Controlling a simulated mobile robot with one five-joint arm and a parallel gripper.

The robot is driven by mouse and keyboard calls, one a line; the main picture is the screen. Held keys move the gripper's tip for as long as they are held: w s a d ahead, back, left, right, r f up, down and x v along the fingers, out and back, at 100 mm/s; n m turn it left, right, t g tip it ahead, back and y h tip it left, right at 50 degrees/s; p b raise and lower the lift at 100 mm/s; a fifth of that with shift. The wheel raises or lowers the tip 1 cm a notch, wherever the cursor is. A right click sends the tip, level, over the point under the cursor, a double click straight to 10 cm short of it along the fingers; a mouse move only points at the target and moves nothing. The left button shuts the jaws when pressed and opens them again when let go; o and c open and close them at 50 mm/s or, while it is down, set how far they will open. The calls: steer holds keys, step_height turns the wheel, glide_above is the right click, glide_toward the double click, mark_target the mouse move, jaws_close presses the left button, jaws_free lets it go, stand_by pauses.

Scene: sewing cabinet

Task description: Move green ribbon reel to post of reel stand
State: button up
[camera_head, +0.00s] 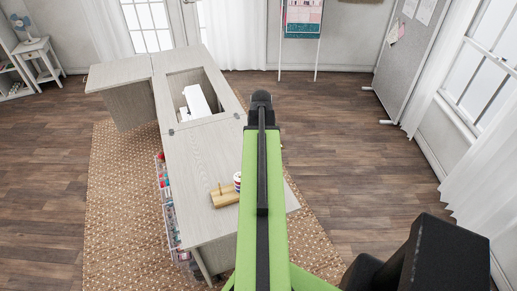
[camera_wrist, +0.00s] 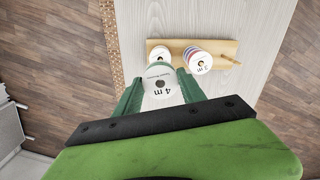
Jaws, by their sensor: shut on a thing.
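In the wrist view, my gripper (camera_wrist: 160,82) is shut on the green ribbon reel (camera_wrist: 161,90), whose white end face reads "4 m". Its green fingers lie on either side of the reel, so little of the ribbon itself shows. The wooden reel stand (camera_wrist: 222,46) lies just beyond it on the cabinet top. A bare post (camera_wrist: 229,60) sticks up near the stand's right end in this view. The stand also shows in the head view (camera_head: 226,198), left of my green arm. There my gripper is hidden.
Two other reels sit on the stand: one labelled "3 m" (camera_wrist: 198,61) and one partly behind the held reel (camera_wrist: 160,54). The pale cabinet top (camera_head: 195,158) around the stand is mostly clear. A white sewing machine (camera_head: 197,102) sits in the cabinet's recess.

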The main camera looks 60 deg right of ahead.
steer(key=shift+m, duration=0.3)
steer(key=shift+a+f+b, duration=0.1)
steer(key=shift+f+b, duration=3)
steer(key=shift+b, duration=0.2)
steer(key=shift+f, duration=0.1)
steer(key=shift+f+b, duration=1.3)
steer(key=shift+b, duration=0.1)
steer(key=shift+f, duration=0.1)
steer(key=o, duration=1.4)
